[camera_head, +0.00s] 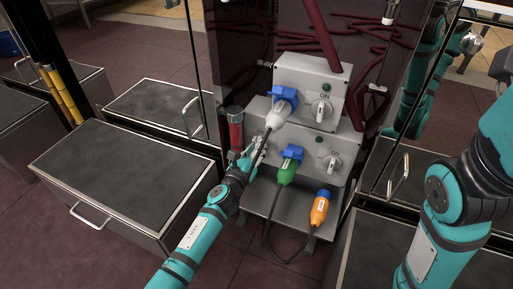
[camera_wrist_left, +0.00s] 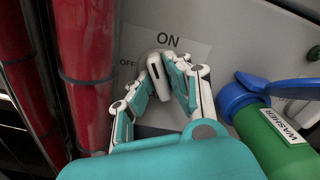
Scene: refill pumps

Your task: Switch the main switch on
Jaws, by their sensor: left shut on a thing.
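My left gripper (camera_head: 256,150) is at the left part of the lower grey switch box (camera_head: 312,139), left of the green plug (camera_head: 288,166). In the left wrist view, its fingers (camera_wrist_left: 168,84) are shut on a white switch knob (camera_wrist_left: 158,75). The knob stands nearly upright, its upper end tilted slightly left and close below the ON mark (camera_wrist_left: 167,41). The OFF mark (camera_wrist_left: 127,63) is to its left. In the head view this knob is hidden by the gripper and white plug. Which switch is the main one is not readable. My right gripper is out of view.
A white-and-blue plug (camera_head: 279,113) sits in the upper box (camera_head: 301,70), which has its own switch (camera_head: 322,109). Another switch (camera_head: 332,162) is on the lower box. A red pipe (camera_head: 235,132) runs close left of my gripper.

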